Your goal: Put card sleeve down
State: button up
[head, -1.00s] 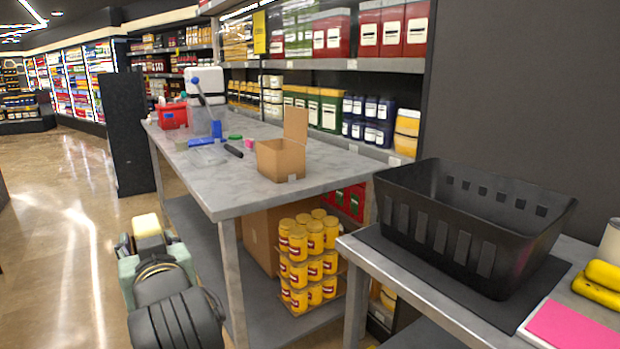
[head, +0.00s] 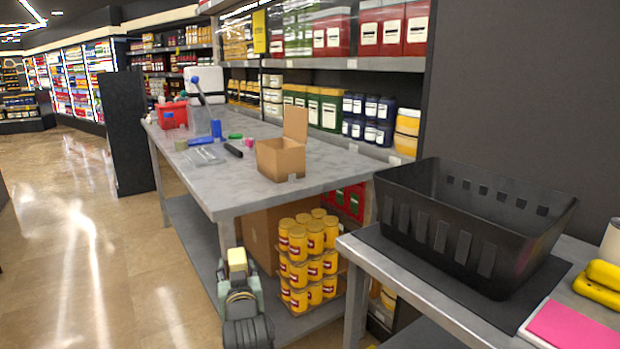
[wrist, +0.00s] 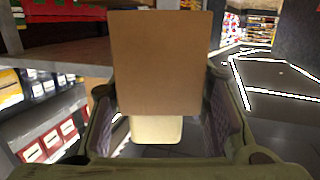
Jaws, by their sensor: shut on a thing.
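In the wrist view a flat brown panel, which I take to be the card sleeve (wrist: 162,60), stands upright between the two fingers of my gripper (wrist: 162,105). The gripper is shut on it. A cream block (wrist: 156,130) shows just below the panel, and I cannot tell what it belongs to. In the head view my gripper (head: 238,272) is low in front of the long grey table's near end, with a cream-yellow top. The brown panel cannot be made out in that view.
The long grey table (head: 235,185) carries an open cardboard box (head: 281,158), a red bin (head: 172,114) and small tools. Stacked yellow jars (head: 308,262) stand on its lower shelf, near my gripper. A black basket (head: 470,225) fills much of the right-hand table. Open floor (head: 85,230) lies left.

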jog(key=d+f+m+h, duration=0.1)
jog(key=d+f+h, duration=0.1)
jog(key=d+f, duration=0.6)
jog(key=d+f+m+h, duration=0.2)
jog(key=d+f, duration=0.6)
jog(key=f, duration=1.1)
jog(key=shift+s+d+t, duration=0.35)
jog(key=shift+d+t, duration=0.05)
jog(key=shift+s+f, duration=0.1)
